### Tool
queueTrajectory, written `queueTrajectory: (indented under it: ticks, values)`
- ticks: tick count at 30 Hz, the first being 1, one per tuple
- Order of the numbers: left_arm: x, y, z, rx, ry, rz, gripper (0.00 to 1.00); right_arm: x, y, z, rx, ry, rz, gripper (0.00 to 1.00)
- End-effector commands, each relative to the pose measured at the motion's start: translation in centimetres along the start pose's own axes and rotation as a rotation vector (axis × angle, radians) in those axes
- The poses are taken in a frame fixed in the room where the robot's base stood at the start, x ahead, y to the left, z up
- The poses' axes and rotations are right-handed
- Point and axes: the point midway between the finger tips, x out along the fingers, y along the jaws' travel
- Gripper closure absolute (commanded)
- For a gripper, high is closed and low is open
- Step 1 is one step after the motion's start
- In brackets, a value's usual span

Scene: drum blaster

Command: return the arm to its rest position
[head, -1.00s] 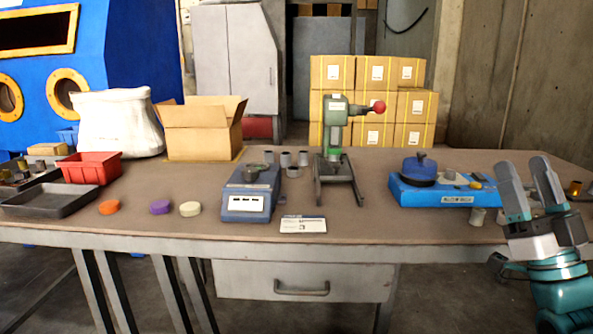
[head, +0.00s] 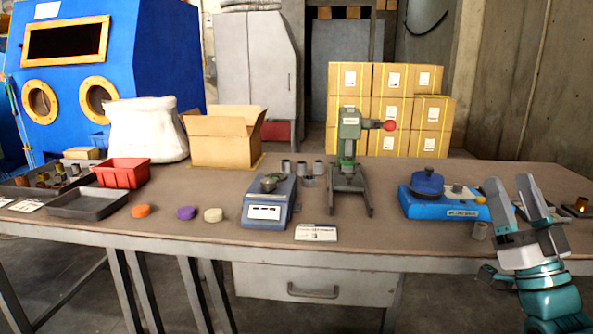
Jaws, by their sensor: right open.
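My right gripper (head: 511,196) shows at the right side of the head view, in front of the table's front edge. Its two grey fingers point up and stand apart, with nothing between them. The teal wrist below it comes in from the bottom right corner. The fingers cover part of the table's right end. My left gripper is not in view.
The brown table (head: 400,238) carries a blue machine (head: 447,207), a green press (head: 349,170), a blue scale (head: 266,212), a red bin (head: 124,172), a dark tray (head: 88,204), a cardboard box (head: 222,140) and a white sack (head: 147,130). Coloured discs lie near the front.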

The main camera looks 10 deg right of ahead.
Motion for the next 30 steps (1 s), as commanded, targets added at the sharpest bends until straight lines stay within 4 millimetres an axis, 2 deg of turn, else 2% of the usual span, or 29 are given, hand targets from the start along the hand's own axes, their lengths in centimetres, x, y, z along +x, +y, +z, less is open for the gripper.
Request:
queueTrajectory:
  ticks: [1,5,8,9,11,14,15,17,18,20,21,23,24,25,27,30]
  values:
    - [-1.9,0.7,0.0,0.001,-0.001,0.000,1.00,1.3,-0.4,0.1,0.025,-0.021,-0.001,0.39]
    - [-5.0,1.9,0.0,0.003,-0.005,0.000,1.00,2.7,-1.4,2.3,0.099,-0.087,0.008,0.39]
    - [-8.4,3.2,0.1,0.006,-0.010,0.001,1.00,3.7,-2.8,5.0,0.183,-0.183,0.034,0.39]
    - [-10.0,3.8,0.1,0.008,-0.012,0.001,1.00,4.0,-3.6,6.5,0.222,-0.240,0.050,0.39]
    - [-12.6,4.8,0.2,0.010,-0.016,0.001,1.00,3.8,-5.1,9.1,0.283,-0.348,0.081,0.39]
    - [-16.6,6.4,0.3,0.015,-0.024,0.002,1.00,1.6,-8.5,13.9,0.377,-0.579,0.138,0.39]
    - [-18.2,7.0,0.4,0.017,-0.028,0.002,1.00,0.2,-10.2,15.6,0.409,-0.684,0.159,0.39]
    - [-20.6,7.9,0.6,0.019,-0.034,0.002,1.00,-2.8,-12.9,17.8,0.452,-0.860,0.189,0.39]
    - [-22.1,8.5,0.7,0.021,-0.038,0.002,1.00,-5.3,-15.0,18.9,0.478,-0.992,0.207,0.39]
    - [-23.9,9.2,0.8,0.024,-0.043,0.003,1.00,-9.7,-17.9,19.9,0.504,-1.186,0.226,0.39]
    - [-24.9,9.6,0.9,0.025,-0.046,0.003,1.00,-12.7,-19.7,20.1,0.518,-1.312,0.236,0.39]
    - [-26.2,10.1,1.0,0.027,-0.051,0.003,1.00,-17.3,-22.2,19.6,0.531,-1.499,0.246,0.39]
    - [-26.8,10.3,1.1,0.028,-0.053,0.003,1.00,-20.4,-23.6,19.0,0.536,-1.619,0.249,0.39]
    - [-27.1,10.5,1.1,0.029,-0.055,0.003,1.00,-22.7,-24.5,18.3,0.539,-1.706,0.251,0.39]
    - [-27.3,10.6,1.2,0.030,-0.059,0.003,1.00,-27.5,-26.2,16.7,0.542,-1.890,0.252,0.39]
    - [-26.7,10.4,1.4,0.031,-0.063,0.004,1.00,-33.0,-27.5,14.3,0.542,-2.103,0.257,0.39]
